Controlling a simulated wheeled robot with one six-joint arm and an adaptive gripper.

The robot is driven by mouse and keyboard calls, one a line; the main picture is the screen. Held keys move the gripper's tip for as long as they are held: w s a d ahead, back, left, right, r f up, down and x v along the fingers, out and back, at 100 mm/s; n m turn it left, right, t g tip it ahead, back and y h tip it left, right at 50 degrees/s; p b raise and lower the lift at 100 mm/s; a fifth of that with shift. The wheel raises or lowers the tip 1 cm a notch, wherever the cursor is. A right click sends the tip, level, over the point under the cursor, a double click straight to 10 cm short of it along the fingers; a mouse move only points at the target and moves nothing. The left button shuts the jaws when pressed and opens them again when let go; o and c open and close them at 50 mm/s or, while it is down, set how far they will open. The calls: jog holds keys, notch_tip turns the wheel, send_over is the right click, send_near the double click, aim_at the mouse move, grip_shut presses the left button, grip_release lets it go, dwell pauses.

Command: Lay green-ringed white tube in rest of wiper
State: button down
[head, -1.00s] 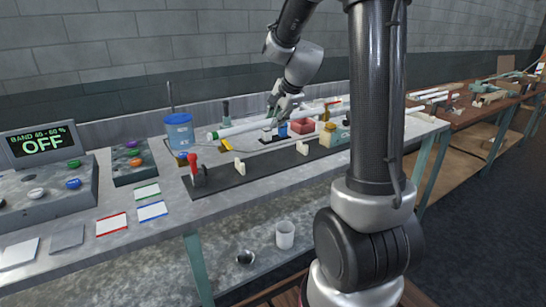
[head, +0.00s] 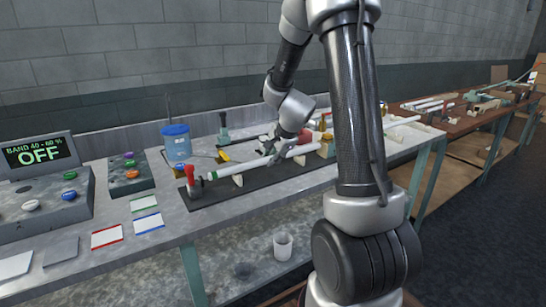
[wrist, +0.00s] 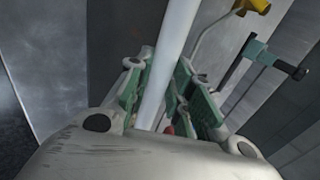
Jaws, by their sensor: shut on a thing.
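The white tube (head: 238,168) with a green ring (head: 212,175) near its left end lies lengthwise over the wiper's dark base (head: 265,179). My gripper (head: 274,157) is shut on the tube near its middle; in the wrist view the tube (wrist: 168,60) runs between the green-padded fingers (wrist: 160,100). The wiper's white rests (head: 238,181) show just under the tube; I cannot tell whether it touches them. The tube's left end is beside the red clamp (head: 191,178), and its right part points toward the yellowish block (head: 327,147).
A white cup (head: 283,245) is on the lower shelf.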

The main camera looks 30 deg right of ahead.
jog(key=shift+f, duration=0.3)
jog(key=c, duration=1.3)
grip_release()
jog(key=shift+f, duration=0.1)
jog(key=shift+o, duration=0.2)
